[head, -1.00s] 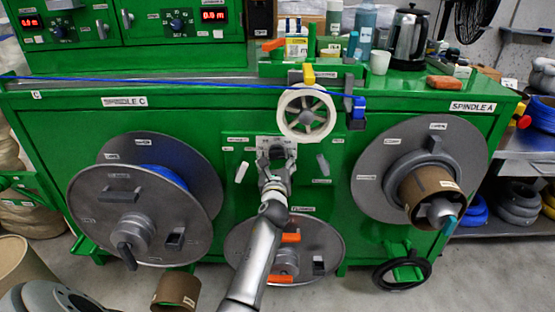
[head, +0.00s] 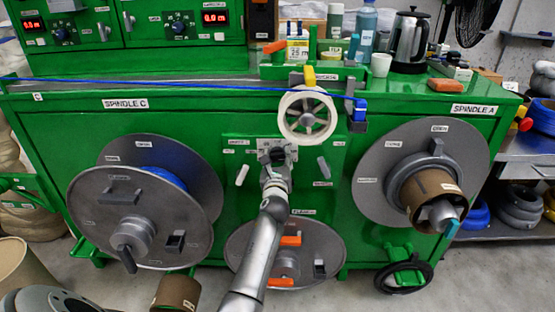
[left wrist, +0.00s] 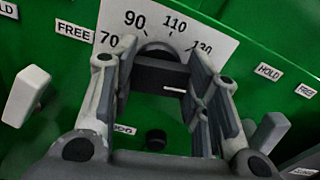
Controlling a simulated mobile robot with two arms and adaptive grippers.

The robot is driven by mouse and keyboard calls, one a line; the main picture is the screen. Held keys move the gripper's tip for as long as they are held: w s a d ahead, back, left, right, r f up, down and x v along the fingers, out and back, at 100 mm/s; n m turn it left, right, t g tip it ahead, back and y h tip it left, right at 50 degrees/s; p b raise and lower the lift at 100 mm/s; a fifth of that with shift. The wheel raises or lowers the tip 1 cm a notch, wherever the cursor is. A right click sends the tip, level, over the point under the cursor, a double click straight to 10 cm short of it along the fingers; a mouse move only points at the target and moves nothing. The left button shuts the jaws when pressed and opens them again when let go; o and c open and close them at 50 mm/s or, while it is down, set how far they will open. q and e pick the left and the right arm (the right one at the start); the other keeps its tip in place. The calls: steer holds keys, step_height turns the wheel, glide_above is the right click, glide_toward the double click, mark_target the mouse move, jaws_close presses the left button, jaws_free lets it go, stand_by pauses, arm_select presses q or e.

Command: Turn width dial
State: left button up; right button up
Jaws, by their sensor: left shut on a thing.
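The width dial (left wrist: 160,74) is a dark knob in front of a white scale plate (left wrist: 218,42) marked 70, 90, 110 and 130 in the left wrist view. My left gripper (left wrist: 163,88) has a finger on each side of the knob and is shut on it. In the head view, my left gripper (head: 276,158) is at the scale plate (head: 291,147) on the green middle panel, below the white spoked wheel (head: 307,114). It hides most of the dial there. The dial's exact reading cannot be told.
White levers flank the dial, left (left wrist: 27,95) and right (left wrist: 268,132), with FREE and HOLD labels. Spindle C (head: 135,215) and spindle A (head: 425,180) stand out from the cabinet. A blue cable (head: 200,85) runs above, along the cabinet top.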

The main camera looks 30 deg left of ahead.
arm_select(q)
steer(key=shift+n, duration=0.3)
steer(key=n, duration=0.3)
steer(key=shift+a, duration=0.1)
steer(key=n, duration=0.4)
steer(key=shift+s+b, duration=0.1)
steer(key=shift+b, duration=0.25)
steer(key=n, duration=0.3)
steer(key=shift+n, duration=0.4)
steer(key=n+b, duration=0.1)
steer(key=n, duration=0.2)
steer(key=shift+a, duration=0.15)
steer(key=shift+f+n, duration=0.1)
steer(key=shift+n, duration=0.6)
arm_select(e)
step_height(320, 180, up, 7)
steer(key=shift+s+d, duration=0.15)
steer(key=shift+s, duration=0.1)
steer(key=shift+f, duration=0.1)
arm_select(q)
steer(key=o, duration=1)
arm_select(e)
steer(key=shift+w, duration=0.1)
